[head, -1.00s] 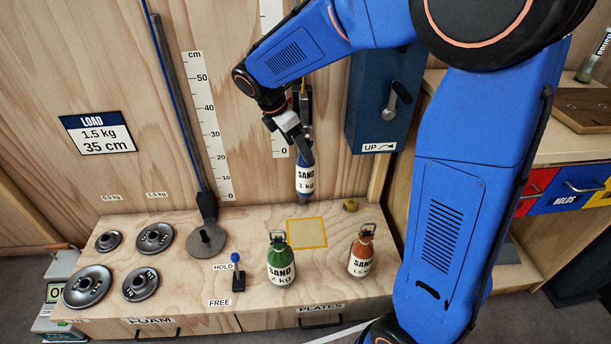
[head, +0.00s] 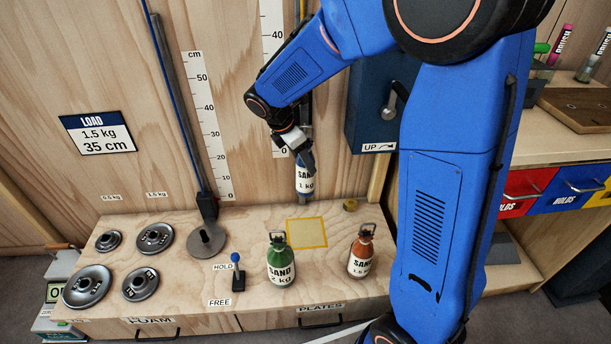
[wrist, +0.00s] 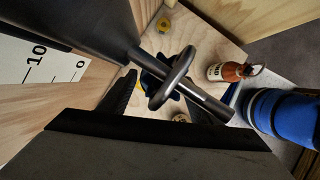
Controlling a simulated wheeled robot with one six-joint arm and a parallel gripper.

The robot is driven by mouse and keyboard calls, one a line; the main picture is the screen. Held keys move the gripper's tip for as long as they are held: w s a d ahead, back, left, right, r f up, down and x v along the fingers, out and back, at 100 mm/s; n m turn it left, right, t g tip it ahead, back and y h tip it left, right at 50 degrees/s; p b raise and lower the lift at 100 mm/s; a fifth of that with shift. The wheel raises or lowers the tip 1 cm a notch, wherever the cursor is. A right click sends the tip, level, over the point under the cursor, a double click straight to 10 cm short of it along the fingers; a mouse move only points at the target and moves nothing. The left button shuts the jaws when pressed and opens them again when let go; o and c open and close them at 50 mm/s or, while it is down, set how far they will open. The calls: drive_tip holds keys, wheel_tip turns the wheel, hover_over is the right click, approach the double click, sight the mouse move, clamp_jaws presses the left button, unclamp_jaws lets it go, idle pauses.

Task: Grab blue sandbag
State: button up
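The blue sandbag (head: 305,179) is a small bottle with a white "SAND 1 kg" label. It is upright above the bench in front of the wall. In the wrist view, a dark ring (wrist: 173,79) and a grey rod crossing it hide most of the blue body (wrist: 149,84). My gripper (head: 302,157) is at the top of the blue sandbag. In the wrist view, its two dark fingers stand apart, one on each side of the ring and the blue body. I see no clear grip; finger contact is hidden.
The green sandbag (head: 281,262) and the orange sandbag (head: 361,253) stand on the bench. A yellow-framed square (head: 306,232) lies below the blue one. Several metal discs (head: 154,238) lie at left. A dark blue box with a crank (head: 372,110) is close on the right.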

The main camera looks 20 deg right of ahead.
clamp_jaws()
drive_tip(key=shift+r, duration=0.1)
